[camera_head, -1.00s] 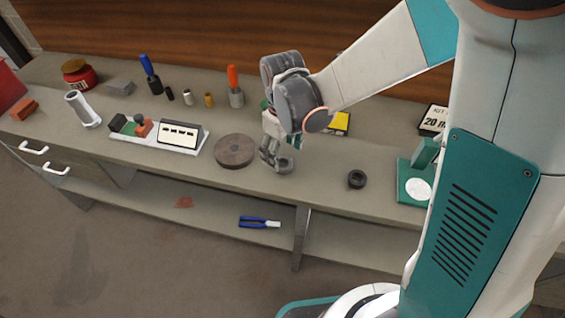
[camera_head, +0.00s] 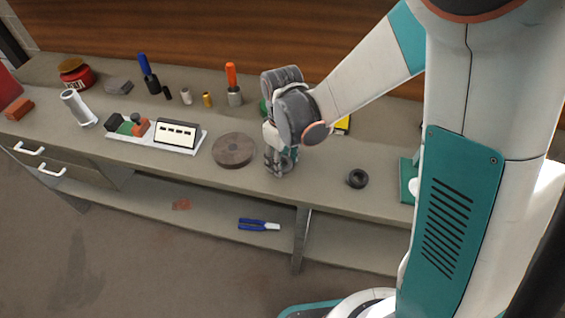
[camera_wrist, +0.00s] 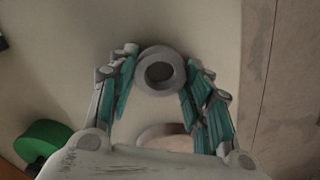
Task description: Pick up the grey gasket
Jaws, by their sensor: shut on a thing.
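The grey gasket (camera_wrist: 161,92) is a thick ring, seen from above in the wrist view. It sits between the fingertips of my gripper (camera_wrist: 166,74), with a finger at its left and right sides. In the head view my gripper (camera_head: 278,168) points down at the workbench (camera_head: 320,175), near its front edge. There the fingers mostly hide the gasket (camera_head: 290,161). My gripper is shut on the gasket. I cannot tell whether the gasket is clear of the bench top.
A brown disc (camera_head: 234,150) lies just left of my gripper. A black ring (camera_head: 357,178) lies to the right. A green object (camera_wrist: 42,139) is near my gripper in the wrist view. Blue-handled pliers (camera_head: 258,225) lie on the lower shelf.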

